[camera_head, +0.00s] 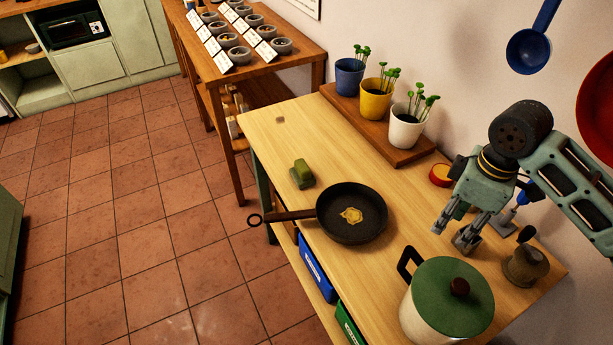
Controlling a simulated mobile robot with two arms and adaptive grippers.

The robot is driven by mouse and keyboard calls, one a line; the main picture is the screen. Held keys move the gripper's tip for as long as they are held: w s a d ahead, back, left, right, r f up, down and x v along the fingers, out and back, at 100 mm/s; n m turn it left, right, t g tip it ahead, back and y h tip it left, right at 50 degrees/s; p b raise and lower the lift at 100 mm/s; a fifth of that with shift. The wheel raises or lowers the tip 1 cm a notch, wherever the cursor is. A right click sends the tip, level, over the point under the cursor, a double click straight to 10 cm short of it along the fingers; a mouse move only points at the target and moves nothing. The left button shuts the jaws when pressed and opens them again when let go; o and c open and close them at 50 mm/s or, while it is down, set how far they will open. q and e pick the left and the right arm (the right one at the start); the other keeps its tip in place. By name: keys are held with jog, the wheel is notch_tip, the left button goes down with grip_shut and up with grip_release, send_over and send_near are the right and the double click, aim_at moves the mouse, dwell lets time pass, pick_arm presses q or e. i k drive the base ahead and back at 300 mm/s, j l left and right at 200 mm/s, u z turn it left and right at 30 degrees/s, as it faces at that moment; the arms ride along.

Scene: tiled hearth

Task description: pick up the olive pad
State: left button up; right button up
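The olive pad (302,167) is a small green block on the wooden worktop (275,145), near its left edge. A darker green layer or piece shows on its near side; I cannot tell whether it is a separate thing. My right gripper (456,232) hangs at the right of the worktop, well apart from the pad, with the frying pan lying between them. Its fingers are spread, with nothing seen between them. My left gripper is not in view.
A frying pan (350,226) with yellow food has its handle over the front edge. A green-lidded pot (450,298) stands near right. Potted seedlings (376,104) stand on a board behind. A grey-brown lidded thing (525,266) sits beside my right gripper. The worktop around the pad is clear.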

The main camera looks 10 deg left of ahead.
aim_at(301, 175)
jog(key=i+j, duration=0.15)
jog(key=j, duration=0.2)
jog(key=i+j, duration=0.15)
jog(key=j, duration=0.2)
jog(key=i+j+z, duration=0.1)
jog(key=j, duration=0.25)
jog(key=i+j, duration=0.15)
jog(key=j, duration=0.25)
jog(key=i+j, duration=0.1)
jog(key=j, duration=0.25)
jog(key=i+j, duration=0.15)
jog(key=j, duration=0.2)
jog(key=z, duration=0.05)
